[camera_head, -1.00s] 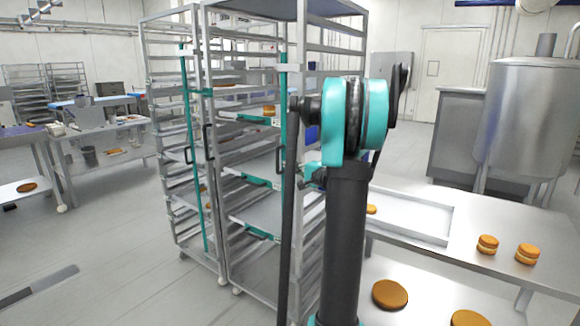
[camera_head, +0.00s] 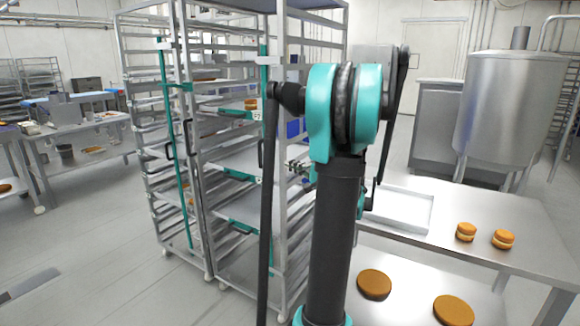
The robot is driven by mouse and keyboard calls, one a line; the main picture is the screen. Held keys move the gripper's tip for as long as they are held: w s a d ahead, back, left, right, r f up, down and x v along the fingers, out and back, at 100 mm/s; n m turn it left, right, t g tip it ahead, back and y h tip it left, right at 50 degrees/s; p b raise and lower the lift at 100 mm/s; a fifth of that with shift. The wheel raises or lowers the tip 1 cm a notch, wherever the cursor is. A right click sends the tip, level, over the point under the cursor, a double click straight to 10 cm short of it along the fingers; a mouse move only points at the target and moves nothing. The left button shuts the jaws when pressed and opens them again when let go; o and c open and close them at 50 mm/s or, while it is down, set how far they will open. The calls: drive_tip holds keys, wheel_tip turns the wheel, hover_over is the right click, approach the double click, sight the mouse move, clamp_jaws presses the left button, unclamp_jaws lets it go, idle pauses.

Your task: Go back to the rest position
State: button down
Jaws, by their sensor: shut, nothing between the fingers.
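My arm stands upright in the middle of the view, with a teal and black joint at its top. My gripper (camera_head: 298,167) shows small and partly hidden behind the arm, in front of the rack's right side. It is shut and holds nothing that I can see. The tall metal rack (camera_head: 207,150) stands left of the arm, with trays on several levels. A round filled pastry (camera_head: 251,104) sits on one of its upper trays.
A steel table (camera_head: 490,226) on the right bears a shallow white tray (camera_head: 402,228) and two filled rounds (camera_head: 466,232), (camera_head: 503,239). Larger brown rounds (camera_head: 374,284), (camera_head: 453,310) lie on a lower surface in front. A steel tank (camera_head: 508,110) stands behind.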

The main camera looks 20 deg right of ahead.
drive_tip(key=s+a+f+n+g, duration=0.25)
drive_tip(key=s+a+f, duration=0.2)
drive_tip(key=a, duration=0.25)
drive_tip(key=s+a+f+n+g+h, duration=0.1)
drive_tip(key=s+a+f+n+g, duration=0.1)
drive_tip(key=s+a+f+g, duration=0.25)
drive_tip(key=s+a+f+n+g, duration=0.25)
drive_tip(key=a+f, duration=0.35)
drive_tip(key=a, duration=0.3)
drive_tip(key=s+f+n+g+h, duration=0.1)
drive_tip(key=s+f+n+h, duration=0.2)
drive_tip(key=s+f, duration=0.2)
drive_tip(key=s+d+f+n+g+h, duration=0.1)
drive_tip(key=s+f+n+h, duration=0.2)
drive_tip(key=s, duration=0.9)
drive_tip(key=shift+s+d+f+g+h, duration=0.25)
drive_tip(key=shift+f+g+h, duration=0.1)
drive_tip(key=shift+f, duration=0.55)
